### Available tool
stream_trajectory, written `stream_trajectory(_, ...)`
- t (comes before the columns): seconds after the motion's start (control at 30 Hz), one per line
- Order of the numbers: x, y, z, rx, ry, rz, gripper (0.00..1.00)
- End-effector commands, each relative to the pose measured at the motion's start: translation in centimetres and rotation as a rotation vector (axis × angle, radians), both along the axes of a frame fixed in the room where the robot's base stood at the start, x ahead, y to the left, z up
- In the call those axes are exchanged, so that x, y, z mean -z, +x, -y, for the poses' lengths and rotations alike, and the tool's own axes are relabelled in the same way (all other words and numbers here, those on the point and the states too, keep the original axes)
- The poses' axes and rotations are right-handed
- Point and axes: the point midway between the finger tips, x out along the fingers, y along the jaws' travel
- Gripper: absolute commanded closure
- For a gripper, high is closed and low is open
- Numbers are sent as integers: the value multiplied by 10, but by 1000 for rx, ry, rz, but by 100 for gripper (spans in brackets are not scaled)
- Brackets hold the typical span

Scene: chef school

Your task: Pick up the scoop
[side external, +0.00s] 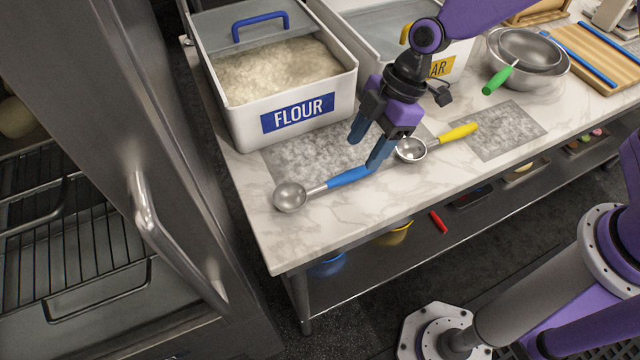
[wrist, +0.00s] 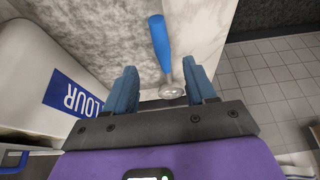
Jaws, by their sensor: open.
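A scoop with a blue handle (side external: 348,177) and a round metal bowl (side external: 290,197) lies on the marble counter near its front left edge. A second scoop, with a yellow handle (side external: 458,133) and metal bowl (side external: 411,149), lies to its right. My gripper (side external: 362,155) points down, open and empty, above the counter near the blue handle's right end. One finger overlaps that end in the side view; I cannot tell whether they touch. In the wrist view my gripper (wrist: 160,72) frames the metal part, with the blue handle (wrist: 159,38) beyond the fingertips.
A white flour bin (side external: 340,100) stands behind the blue-handled scoop; a second bin (side external: 458,60) stands to its right. Metal bowls with a green-handled tool (side external: 497,80) and a cutting board (side external: 600,58) are farther right. A steel door (side external: 130,130) stands left of the counter.

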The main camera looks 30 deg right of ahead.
Motion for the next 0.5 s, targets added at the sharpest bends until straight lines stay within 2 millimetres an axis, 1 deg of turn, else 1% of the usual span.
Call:
stream_trajectory(0.17,8,0,-3,2,-1,-1,45)
stream_trajectory(0.5,45,-4,-21,0,-2,-1,45)
